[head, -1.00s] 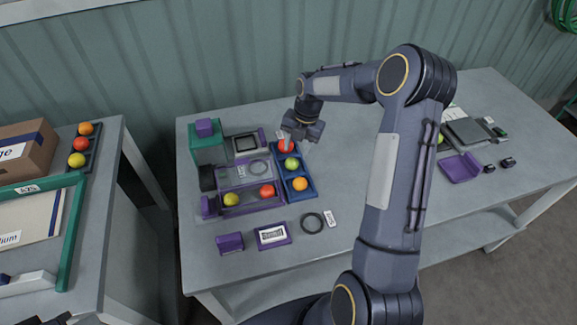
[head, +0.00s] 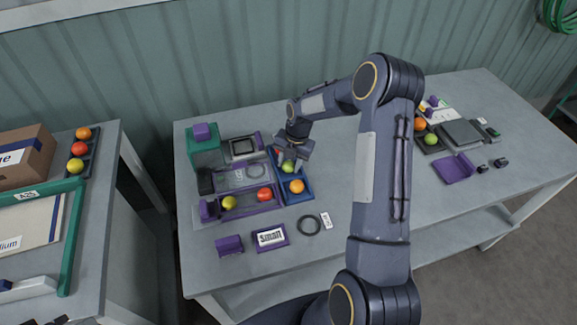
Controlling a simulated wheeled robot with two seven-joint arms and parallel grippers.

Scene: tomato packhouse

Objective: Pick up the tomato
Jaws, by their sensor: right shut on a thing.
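My right gripper (head: 289,158) reaches down over the blue tray (head: 308,197) on the middle table. It is shut on the yellow-green tomato (head: 288,168) in the tray's middle place, and its fingers cover part of it. A red tomato (head: 278,152) behind is mostly hidden by the gripper. An orange tomato (head: 296,186) sits in the tray's front place. My left gripper is not in view.
Left of the tray, a purple-framed station holds a yellow tomato (head: 228,202) and a red tomato (head: 265,194). The table's front right is clear.

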